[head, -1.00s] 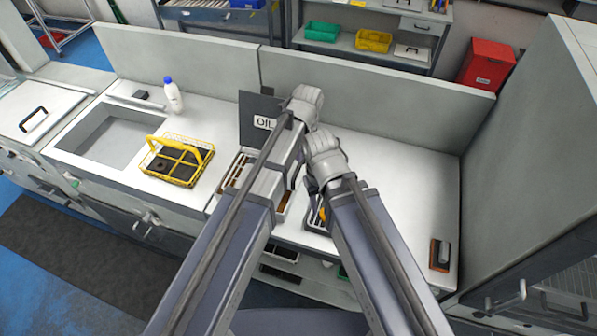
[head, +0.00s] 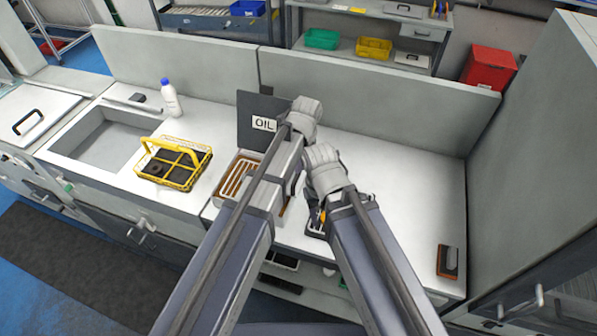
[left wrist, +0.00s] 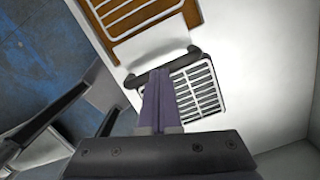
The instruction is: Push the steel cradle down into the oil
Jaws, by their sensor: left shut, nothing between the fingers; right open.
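The steel cradle (head: 240,178) shows as pale bars over the brown oil, in a vat beside an upright dark lid marked OIL (head: 264,125). Its bars also show at the top of the left wrist view (left wrist: 135,14). A dark handle-like bar (left wrist: 160,64) lies below a pale plate there. My left gripper (left wrist: 163,76) is shut and empty, with its fingertips at this bar; I cannot tell whether they touch. In the head view its fingers are hidden behind my arm. My right gripper (head: 318,208) is open, lower and to the right; its fingers are mostly hidden.
A yellow wire basket (head: 175,163) with dark contents stands left of the vat, beside a sink (head: 105,143). A white bottle with a blue cap (head: 171,98) stands behind. A brown-and-black block (head: 447,262) lies far right. The right counter is mostly clear.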

